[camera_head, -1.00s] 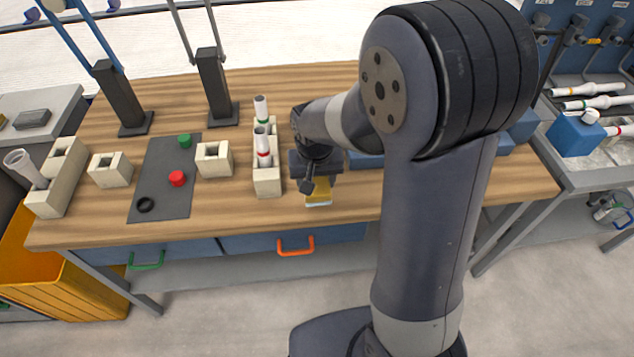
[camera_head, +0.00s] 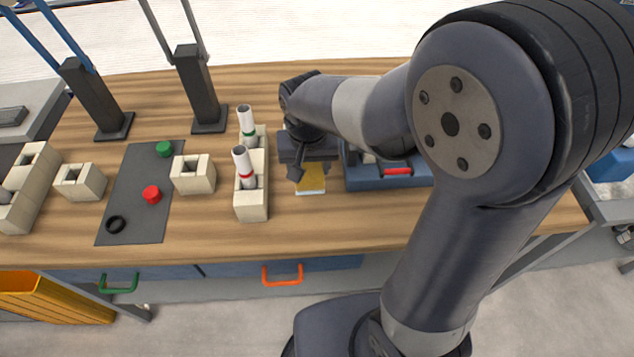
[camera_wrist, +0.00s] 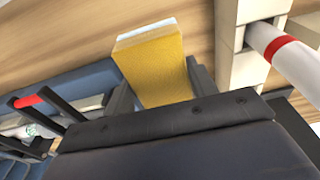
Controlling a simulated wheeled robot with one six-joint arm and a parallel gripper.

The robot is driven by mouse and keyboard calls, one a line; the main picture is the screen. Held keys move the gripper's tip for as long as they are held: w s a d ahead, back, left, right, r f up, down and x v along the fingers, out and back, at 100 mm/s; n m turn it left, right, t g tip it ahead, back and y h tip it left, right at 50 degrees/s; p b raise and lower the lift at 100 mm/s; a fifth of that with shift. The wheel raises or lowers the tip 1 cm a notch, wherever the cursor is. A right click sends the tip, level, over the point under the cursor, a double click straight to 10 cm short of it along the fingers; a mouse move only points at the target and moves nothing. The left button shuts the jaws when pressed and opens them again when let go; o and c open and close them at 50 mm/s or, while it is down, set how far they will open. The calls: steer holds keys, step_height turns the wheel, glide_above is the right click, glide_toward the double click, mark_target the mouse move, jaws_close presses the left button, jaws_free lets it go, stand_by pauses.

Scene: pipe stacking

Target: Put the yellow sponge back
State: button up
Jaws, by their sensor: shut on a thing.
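The yellow sponge (camera_head: 312,181) has a yellow body and a pale whitish layer at one end. In the wrist view the sponge (camera_wrist: 155,66) stands out between the two fingers of my gripper (camera_wrist: 163,85), which is shut on it. In the head view my gripper (camera_head: 308,172) points down over the wooden table, between the block holding pipes and the blue toolbox. I cannot tell whether the sponge touches the table.
A beige block (camera_head: 252,203) with two white pipes stands just left of my gripper. A blue toolbox (camera_head: 370,181) with a red handle is close on the right. A dark mat (camera_head: 140,205) holds a green cap, a red cap and a black ring. Table front is clear.

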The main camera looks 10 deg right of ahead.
mark_target(310, 199)
step_height(310, 199, down, 10)
steer(key=shift+w+r, duration=0.1)
stand_by(0.4)
steer(key=shift+f+b, duration=0.3)
steer(key=shift+b, duration=0.1)
steer(key=o, duration=0.9)
steer(key=shift+r, duration=0.1)
steer(key=r, duration=0.4)
steer(key=s+r+p, duration=0.1)
steer(key=r, duration=0.7)
steer(key=shift+s+r, duration=0.1)
steer(key=shift+s, duration=0.3)
